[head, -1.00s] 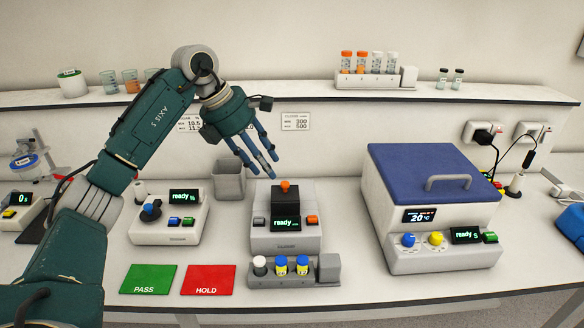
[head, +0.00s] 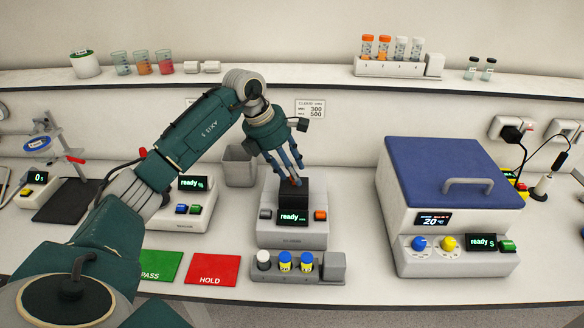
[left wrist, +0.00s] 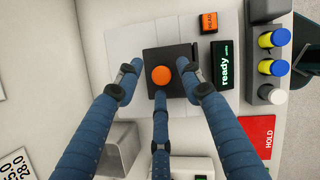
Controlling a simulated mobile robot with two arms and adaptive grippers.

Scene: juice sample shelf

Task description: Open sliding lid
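The bench device (head: 292,238) with the "ready" display stands at the middle of the bench. Its black lid block (head: 311,192) is partly covered by my fingers in the head view; its dark top also shows in the left wrist view (left wrist: 180,55). An orange knob (left wrist: 161,75) sits on the lid. My left gripper (head: 291,176) is above the lid, pointing down. Its blue fingers are spread around the knob in the left wrist view (left wrist: 158,88), with gaps visible on each side. In the head view the knob is mostly hidden by the fingers. My right gripper is not in view.
A vial rack (head: 325,276) stands in front of the device, with the red HOLD card (head: 212,268) to its left. A grey bin (head: 240,168) stands behind left. The blue-lidded heater (head: 440,170) is at the right. A shelf (head: 300,80) runs along the back.

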